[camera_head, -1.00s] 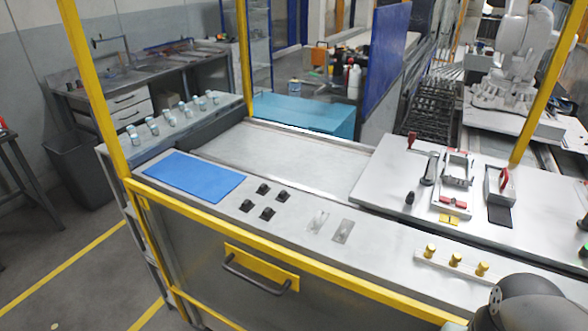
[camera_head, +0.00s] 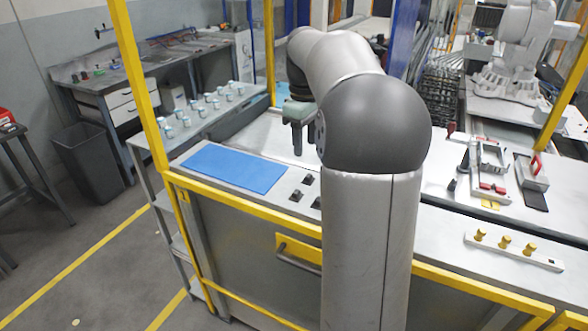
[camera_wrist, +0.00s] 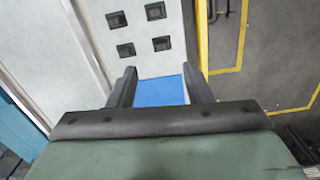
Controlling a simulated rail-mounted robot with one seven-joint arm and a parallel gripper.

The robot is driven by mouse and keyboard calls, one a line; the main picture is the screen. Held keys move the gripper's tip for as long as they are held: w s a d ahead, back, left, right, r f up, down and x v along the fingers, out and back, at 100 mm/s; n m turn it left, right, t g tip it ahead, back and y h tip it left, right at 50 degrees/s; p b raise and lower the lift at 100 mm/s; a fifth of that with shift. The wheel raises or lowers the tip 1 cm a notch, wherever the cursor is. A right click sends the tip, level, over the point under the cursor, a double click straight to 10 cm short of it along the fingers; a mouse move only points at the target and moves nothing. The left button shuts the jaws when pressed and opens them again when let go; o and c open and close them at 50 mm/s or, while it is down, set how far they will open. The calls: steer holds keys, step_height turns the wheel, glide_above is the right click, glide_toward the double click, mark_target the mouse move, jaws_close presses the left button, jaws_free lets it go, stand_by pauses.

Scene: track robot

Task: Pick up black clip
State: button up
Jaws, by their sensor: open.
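Several small black clips lie on the light bench top; in the wrist view one clip (camera_wrist: 161,43) sits just beyond my fingertips, with others such as a far-left clip (camera_wrist: 117,19) around it. In the head view a clip (camera_head: 308,180) shows beside my arm, which hides part of the group. My gripper (camera_wrist: 160,72) is open and empty, with the clips ahead of its fingers in the picture. In the head view my gripper (camera_head: 297,148) hangs over the bench behind the clips; its exact height cannot be told.
A blue mat (camera_head: 235,168) lies left of the clips and shows between my fingers in the wrist view (camera_wrist: 160,90). A yellow frame (camera_head: 245,223) and a drawer handle edge the bench front. A strip with yellow knobs (camera_head: 513,251) and fixtures stand right.

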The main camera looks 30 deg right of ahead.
steer(key=d+r+n, duration=0.1)
steer(key=d+r, duration=0.1)
steer(key=d, duration=0.7)
steer(key=f, duration=0.8)
steer(key=w+f+p, duration=0.1)
steer(key=f, duration=0.3)
steer(key=shift+d+f, duration=0.1)
steer(key=shift+d, duration=0.05)
steer(key=shift+f+p, duration=0.7)
steer(key=shift+f, duration=1.95)
jaws_close()
